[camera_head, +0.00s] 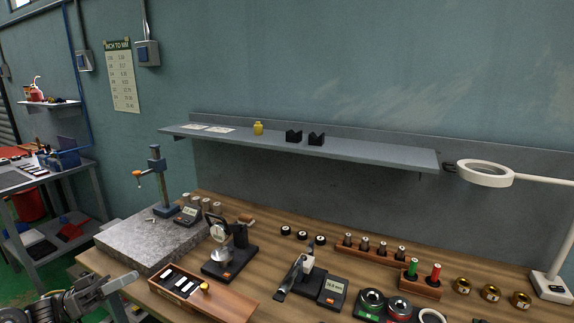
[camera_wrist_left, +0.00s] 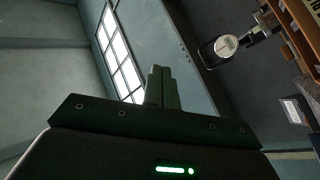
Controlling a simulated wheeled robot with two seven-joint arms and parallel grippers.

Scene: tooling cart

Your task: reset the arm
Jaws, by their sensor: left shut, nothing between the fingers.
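My left gripper (camera_head: 122,282) is at the lower left of the head view, by the front edge of the workbench and in front of the grey granite plate (camera_head: 130,240). In the left wrist view its fingers (camera_wrist_left: 161,84) are together with nothing between them. The gripper is left of the wooden box (camera_head: 222,299) and apart from it. My right gripper does not show in either view.
A dial gauge stand (camera_head: 229,250) stands behind the box, and a height stand (camera_head: 158,182) is on the granite plate. Gauges and rings crowd the bench to the right. A shelf (camera_head: 370,157) and a magnifier lamp (camera_head: 485,173) overhang the back.

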